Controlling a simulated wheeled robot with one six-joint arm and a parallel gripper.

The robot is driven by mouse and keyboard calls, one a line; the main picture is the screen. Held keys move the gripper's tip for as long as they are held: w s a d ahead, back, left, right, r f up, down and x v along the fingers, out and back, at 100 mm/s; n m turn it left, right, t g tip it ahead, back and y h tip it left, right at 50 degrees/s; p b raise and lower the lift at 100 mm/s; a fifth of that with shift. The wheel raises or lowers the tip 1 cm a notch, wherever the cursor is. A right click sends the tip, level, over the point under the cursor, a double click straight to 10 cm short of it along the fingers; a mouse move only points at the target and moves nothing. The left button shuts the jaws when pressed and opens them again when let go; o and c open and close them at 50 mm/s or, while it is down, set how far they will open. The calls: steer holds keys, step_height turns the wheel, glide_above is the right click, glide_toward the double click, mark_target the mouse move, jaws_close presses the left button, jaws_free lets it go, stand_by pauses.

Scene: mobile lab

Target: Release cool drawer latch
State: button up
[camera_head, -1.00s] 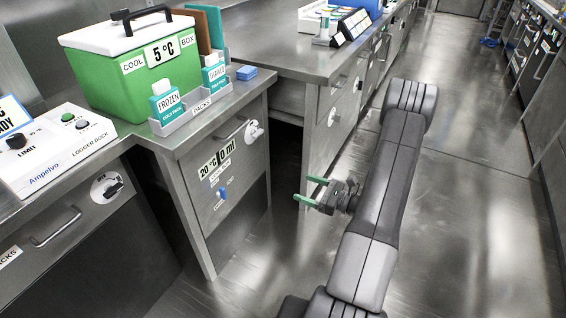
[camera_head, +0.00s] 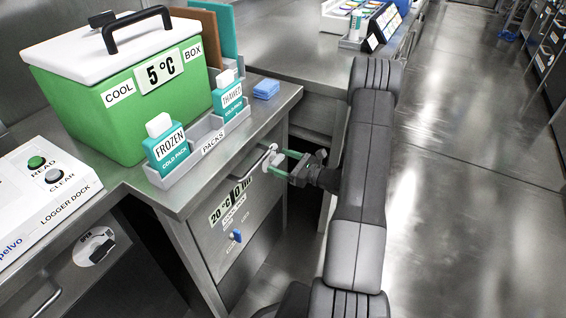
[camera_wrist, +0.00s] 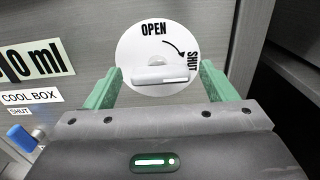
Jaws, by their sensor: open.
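The latch in the wrist view is a round white dial (camera_wrist: 152,48) marked OPEN at the top and SHUT at the right. Its pale lever (camera_wrist: 160,76) lies level, with one end near SHUT. My gripper (camera_wrist: 158,76) is open, with one green finger on each side of the lever. I cannot tell whether they touch it. In the head view my gripper (camera_head: 281,166) is at the upper right of the grey drawer front (camera_head: 262,211), partly covering the latch (camera_head: 271,159). The drawer appears closed.
A blue knob (camera_head: 236,236) sits lower on the drawer front. Above stand the green cool box (camera_head: 120,95), the packs rack (camera_head: 206,128) with cold packs, and a blue block (camera_head: 266,88). Another latch (camera_head: 94,247) is at lower left. Floor at right is clear.

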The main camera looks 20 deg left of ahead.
steer(key=c, duration=1)
steer(key=shift+f+b, duration=0.1)
steer(key=shift+b, duration=0.3)
steer(key=shift+s+n+b, duration=0.15)
steer(key=shift+n+b, duration=3.9)
steer(key=shift+n, duration=0.35)
steer(key=shift+s+n+b, duration=0.1)
steer(key=shift+n+b, duration=3.9)
steer(key=shift+n, duration=0.4)
steer(key=o, duration=1)
steer(key=shift+r, duration=0.2)
